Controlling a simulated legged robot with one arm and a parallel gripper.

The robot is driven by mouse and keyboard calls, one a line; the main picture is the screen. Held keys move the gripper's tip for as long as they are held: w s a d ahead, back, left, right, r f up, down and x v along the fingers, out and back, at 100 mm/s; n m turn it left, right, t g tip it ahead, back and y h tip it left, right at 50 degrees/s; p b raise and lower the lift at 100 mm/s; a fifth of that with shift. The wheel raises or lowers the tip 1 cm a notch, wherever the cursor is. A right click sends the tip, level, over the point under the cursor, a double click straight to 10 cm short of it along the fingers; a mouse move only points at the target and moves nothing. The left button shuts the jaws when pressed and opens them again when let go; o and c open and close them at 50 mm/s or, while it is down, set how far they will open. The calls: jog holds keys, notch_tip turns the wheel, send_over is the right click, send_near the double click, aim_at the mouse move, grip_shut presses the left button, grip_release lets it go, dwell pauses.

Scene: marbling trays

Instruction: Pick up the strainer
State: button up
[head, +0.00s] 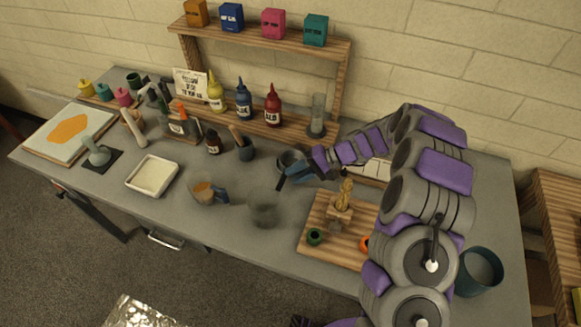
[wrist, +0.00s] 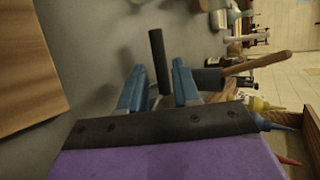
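The strainer (head: 291,160) is a dark grey round bowl on the table near the middle in the head view, partly covered by my gripper. A dark rod, apparently its handle (wrist: 156,48), shows in the wrist view. My gripper (wrist: 160,72) has two blue fingers, one on each side of this rod, with gaps visible beside it. In the head view my gripper (head: 294,178) is low over the table, right at the strainer. The strainer's bowl is hidden in the wrist view.
A mortar with a wooden pestle (head: 245,150) stands just left of the strainer. A glass cylinder (head: 317,115) is behind it. A smoky cup (head: 263,209) and a wooden board (head: 314,255) with a figurine are in front. A white tray (head: 152,176) lies further left.

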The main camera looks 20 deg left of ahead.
aim_at(285, 179)
jog(key=b+x, duration=0.1)
jog(key=x, duration=0.3)
jog(key=shift+f, duration=0.1)
jog(key=shift+w, duration=0.1)
jog(key=shift+d, duration=0.1)
jog(key=shift+c, duration=0.3)
jog(key=shift+d, duration=0.1)
jog(key=shift+c, duration=0.7)
grip_shut()
